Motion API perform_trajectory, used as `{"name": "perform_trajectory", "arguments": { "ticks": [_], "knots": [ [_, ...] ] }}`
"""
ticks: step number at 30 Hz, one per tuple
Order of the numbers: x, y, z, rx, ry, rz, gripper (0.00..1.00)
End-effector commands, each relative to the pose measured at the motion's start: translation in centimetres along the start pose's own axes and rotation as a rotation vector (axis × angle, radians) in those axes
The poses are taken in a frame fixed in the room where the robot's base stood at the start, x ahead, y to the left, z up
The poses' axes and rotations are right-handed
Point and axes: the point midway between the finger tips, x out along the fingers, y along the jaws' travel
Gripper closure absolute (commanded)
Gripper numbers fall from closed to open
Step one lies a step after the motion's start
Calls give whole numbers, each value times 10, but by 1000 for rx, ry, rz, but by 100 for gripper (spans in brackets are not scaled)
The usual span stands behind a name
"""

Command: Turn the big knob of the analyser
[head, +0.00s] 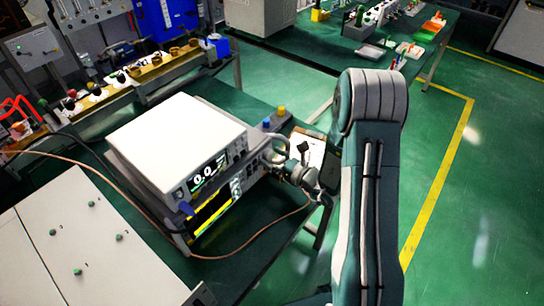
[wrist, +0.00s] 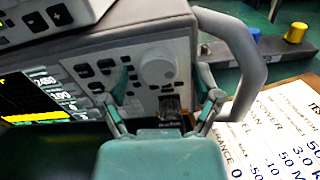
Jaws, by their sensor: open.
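The analyser (wrist: 85,75) is the lower unit of a stack, with a dark screen with yellow marks and a grey button panel. Its big knob (wrist: 155,68) is pale and round, at the panel's upper right in the wrist view. My gripper (wrist: 163,86) is open in front of the panel, one finger to each side of the knob's line. The knob appears between the fingertips; I cannot tell whether they touch it. In the head view my gripper (head: 292,166) is at the right end of the analyser (head: 213,212), and the knob is hidden.
A white-topped unit (head: 180,140) with a lit display sits on the analyser. A grey handle (wrist: 252,65) curves close to my right finger. A printed sheet (wrist: 285,130) lies on the right. Blue and yellow posts (head: 273,118) stand behind. An orange cable (head: 235,256) crosses the bench.

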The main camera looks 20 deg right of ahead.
Motion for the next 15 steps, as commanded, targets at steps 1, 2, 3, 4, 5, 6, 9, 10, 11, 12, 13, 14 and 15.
{"name": "perform_trajectory", "arguments": {
  "ticks": [1, 2, 3, 4, 5, 6, 9, 10, 11, 12, 13, 14, 15],
  "knots": [
    [0, 0, 0, 0, 0, 0, 18],
    [0, 0, 0, 0, 0, 0, 18],
    [0, 0, 0, 0, 0, 0, 36],
    [0, 0, 0, 0, 0, 0, 50],
    [0, 0, 0, 0, 0, 0, 63],
    [0, 0, 0, 0, 0, 0, 81],
    [0, 0, 0, 0, 0, 0, 100],
    [0, 0, 0, 0, 1, 0, 100],
    [0, 0, 0, 0, 1, 0, 100],
    [0, 0, 0, 0, 0, 0, 100],
    [0, 0, 0, -2, 0, 0, 100],
    [0, 0, 0, -7, 0, 0, 100],
    [0, -1, 0, -19, 0, 0, 100]
  ]
}}
